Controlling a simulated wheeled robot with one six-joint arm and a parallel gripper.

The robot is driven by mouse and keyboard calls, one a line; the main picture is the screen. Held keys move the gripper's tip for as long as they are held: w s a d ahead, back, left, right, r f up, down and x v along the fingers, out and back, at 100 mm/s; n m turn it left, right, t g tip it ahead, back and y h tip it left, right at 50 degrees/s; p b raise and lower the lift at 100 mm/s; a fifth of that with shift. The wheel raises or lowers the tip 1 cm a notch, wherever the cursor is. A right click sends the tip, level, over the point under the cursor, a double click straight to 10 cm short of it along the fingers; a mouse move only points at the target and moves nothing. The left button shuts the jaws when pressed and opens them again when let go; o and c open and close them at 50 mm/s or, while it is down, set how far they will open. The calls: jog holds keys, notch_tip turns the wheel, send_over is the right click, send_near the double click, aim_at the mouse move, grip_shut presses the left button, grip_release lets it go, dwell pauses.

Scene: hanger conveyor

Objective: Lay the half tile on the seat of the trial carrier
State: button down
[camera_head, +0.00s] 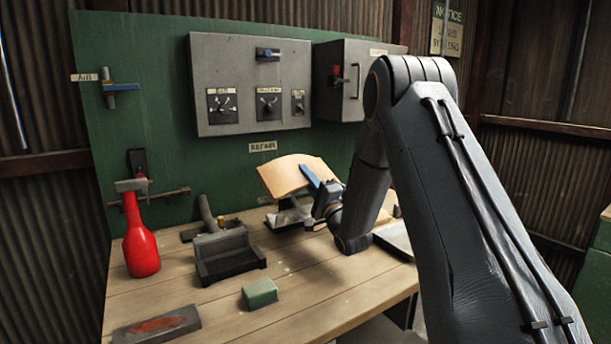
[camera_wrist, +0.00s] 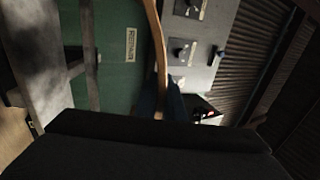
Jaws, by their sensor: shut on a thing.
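The half tile (camera_head: 289,175) is a tan, curved piece held tilted above the bench in the head view. My gripper (camera_head: 312,178), with blue fingers, is shut on its right side. In the wrist view the tile (camera_wrist: 158,55) shows nearly edge-on as a thin curved strip, and a blue finger (camera_wrist: 175,103) touches its lower end. A pale grey metal piece (camera_head: 288,216), perhaps the trial carrier, stands on the bench below the tile, partly hidden by the tile and my wrist. I cannot make out its seat, or any contact with the tile.
The wooden bench (camera_head: 215,305) holds a red bottle (camera_head: 142,250), a dark stepped block (camera_head: 228,257), a green block (camera_head: 260,292) and a flat grey block (camera_head: 157,326). A green board (camera_head: 140,60) with a grey control box (camera_head: 250,85) stands behind.

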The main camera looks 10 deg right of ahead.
jog(key=shift+w+a+f+b, duration=0.1)
jog(key=shift+w+f+b, duration=0.15)
jog(key=shift+f+b, duration=0.25)
jog(key=shift+w+a+f+b, duration=0.1)
jog(key=shift+w+f+b, duration=0.25)
jog(key=shift+f, duration=0.4)
jog(key=shift+w+a+f+b, duration=0.1)
jog(key=shift+w+f+b, duration=0.1)
jog(key=shift+f+b, duration=0.7)
jog(key=shift+f, duration=0.6)
jog(key=c, duration=1.8)
grip_release()
jog(key=shift+o, duration=0.2)
jog(key=shift+f, duration=0.15)
jog(key=shift+s, duration=0.1)
jog(key=b+v, duration=0.1)
jog(key=v, duration=0.6)
jog(key=shift+s+b, duration=0.3)
jog(key=shift+b, duration=0.05)
